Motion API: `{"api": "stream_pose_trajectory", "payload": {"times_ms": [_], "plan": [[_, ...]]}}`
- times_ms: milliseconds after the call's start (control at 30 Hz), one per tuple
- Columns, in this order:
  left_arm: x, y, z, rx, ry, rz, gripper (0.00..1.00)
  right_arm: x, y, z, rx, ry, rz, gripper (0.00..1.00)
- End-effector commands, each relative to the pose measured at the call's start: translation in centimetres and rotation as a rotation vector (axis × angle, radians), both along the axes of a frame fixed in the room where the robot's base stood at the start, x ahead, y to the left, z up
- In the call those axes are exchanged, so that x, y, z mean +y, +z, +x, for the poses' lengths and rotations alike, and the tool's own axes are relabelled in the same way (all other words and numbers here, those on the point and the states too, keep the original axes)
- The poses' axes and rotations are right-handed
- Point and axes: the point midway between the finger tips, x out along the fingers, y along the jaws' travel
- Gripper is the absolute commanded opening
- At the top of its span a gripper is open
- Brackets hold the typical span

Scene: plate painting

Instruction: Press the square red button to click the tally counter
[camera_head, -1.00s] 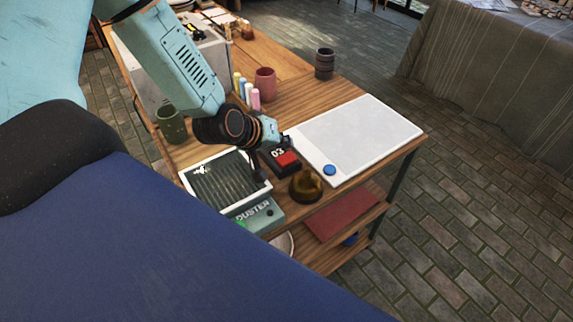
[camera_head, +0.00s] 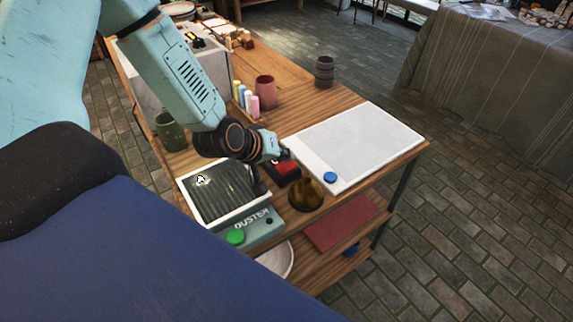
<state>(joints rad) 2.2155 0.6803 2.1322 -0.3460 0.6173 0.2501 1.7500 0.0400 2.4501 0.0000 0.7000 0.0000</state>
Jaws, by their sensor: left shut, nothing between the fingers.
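The tally counter (camera_head: 279,179) is a small dark box on the wooden table, between the duster device and the white board. Its square red button (camera_head: 287,168) shows only in part. My left gripper (camera_head: 287,155) comes in from the upper left. It is shut and empty, with its tip at the far edge of the red button, covering the counter's number display. I cannot tell whether the tip touches the button or hovers above it. My right gripper is not in view.
A duster device (camera_head: 258,227) with a green button (camera_head: 235,236) stands left of the counter. A brown rounded object (camera_head: 306,195) sits close in front. Cups (camera_head: 265,91) stand behind.

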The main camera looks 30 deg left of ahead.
Motion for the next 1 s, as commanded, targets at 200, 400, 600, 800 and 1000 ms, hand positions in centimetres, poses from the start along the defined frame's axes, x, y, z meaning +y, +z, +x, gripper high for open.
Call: {"api": "stream_pose_trajectory", "payload": {"times_ms": [200, 400, 600, 800, 1000], "plan": [[0.0, 0.0, 0.0, 0.0, 0.0, 0.0, 0.0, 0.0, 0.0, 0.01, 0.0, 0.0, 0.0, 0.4], [0.0, 0.0, 0.0, 0.0, 0.0, 0.0, 0.0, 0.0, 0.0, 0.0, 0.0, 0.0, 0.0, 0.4], [0.0, -0.02, 0.0, 0.0, 0.0, 0.0, 0.0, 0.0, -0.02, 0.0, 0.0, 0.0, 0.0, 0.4], [0.04, -0.59, -0.01, 0.0, 0.001, -0.001, 0.0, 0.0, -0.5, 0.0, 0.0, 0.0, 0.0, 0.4], [0.07, -0.94, -0.01, 0.0, 0.001, -0.001, 0.0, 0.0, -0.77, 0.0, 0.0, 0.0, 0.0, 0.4]]}}
